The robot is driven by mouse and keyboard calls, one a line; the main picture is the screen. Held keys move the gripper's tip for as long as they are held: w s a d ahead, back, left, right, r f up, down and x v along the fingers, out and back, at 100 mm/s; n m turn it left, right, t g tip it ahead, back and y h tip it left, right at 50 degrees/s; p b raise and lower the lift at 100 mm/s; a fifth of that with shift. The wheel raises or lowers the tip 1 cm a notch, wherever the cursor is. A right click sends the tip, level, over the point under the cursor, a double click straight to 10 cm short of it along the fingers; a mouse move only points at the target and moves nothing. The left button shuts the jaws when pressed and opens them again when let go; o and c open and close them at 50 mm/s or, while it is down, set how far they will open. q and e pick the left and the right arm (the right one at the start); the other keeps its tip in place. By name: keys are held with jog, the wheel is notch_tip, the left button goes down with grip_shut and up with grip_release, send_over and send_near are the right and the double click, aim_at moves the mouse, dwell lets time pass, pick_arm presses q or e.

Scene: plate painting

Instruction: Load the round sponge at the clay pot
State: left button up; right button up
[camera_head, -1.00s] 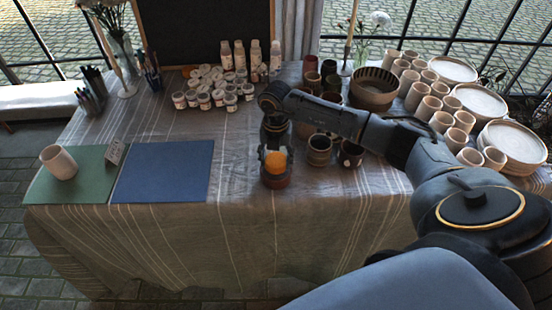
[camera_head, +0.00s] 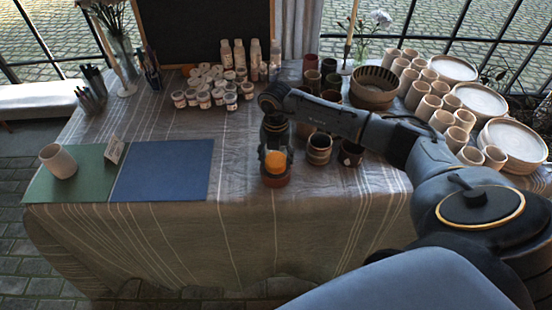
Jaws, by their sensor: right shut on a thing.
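My right gripper (camera_head: 275,150) points down near the front edge of the table and is shut on the round orange sponge (camera_head: 276,162). I cannot tell whether the sponge touches the pot's inside. The gripper's fingers are dark and small here, and partly merge with the pot behind. My left gripper is not in view.
A striped brown cup (camera_head: 319,149) and a dark cup (camera_head: 351,153) stand just right of the pot. A blue mat (camera_head: 165,170) and a green mat (camera_head: 90,180) with a pale cup (camera_head: 58,161) lie left. Paint jars (camera_head: 204,98) stand behind. The cloth between pot and blue mat is clear.

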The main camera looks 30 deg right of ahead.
aim_at(276, 159)
dwell(0.4)
jog(key=shift+r+p, duration=2.65)
jog(key=shift+r, duration=0.9)
jog(key=shift+f, duration=0.1)
